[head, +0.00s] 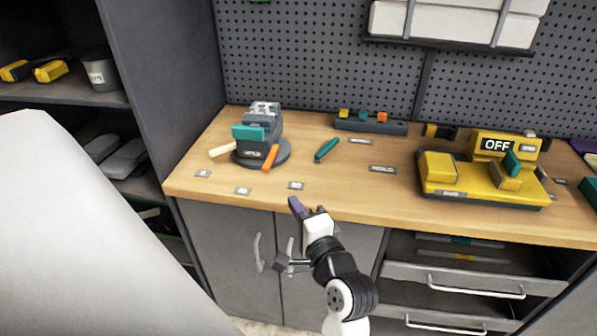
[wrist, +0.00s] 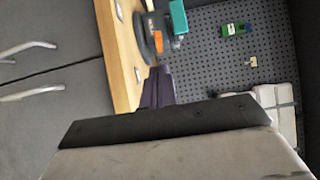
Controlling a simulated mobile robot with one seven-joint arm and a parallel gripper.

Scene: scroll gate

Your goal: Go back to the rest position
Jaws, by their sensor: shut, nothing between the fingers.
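My gripper (head: 307,207) is in front of the workbench's front edge, near the cabinet doors in the head view. Its purple fingers are together and hold nothing. In the wrist view the shut fingers (wrist: 158,88) point toward the wooden bench top (wrist: 122,50). The gripper is apart from the objects on the bench.
The wooden workbench (head: 335,190) carries a grey vise-like device (head: 262,125) with teal and orange parts, a teal tool (head: 326,150) and a yellow machine (head: 440,190) marked OFF. Cabinet doors (head: 235,250) and a partly open drawer (head: 470,278) are below. A shelf unit (head: 170,80) stands left.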

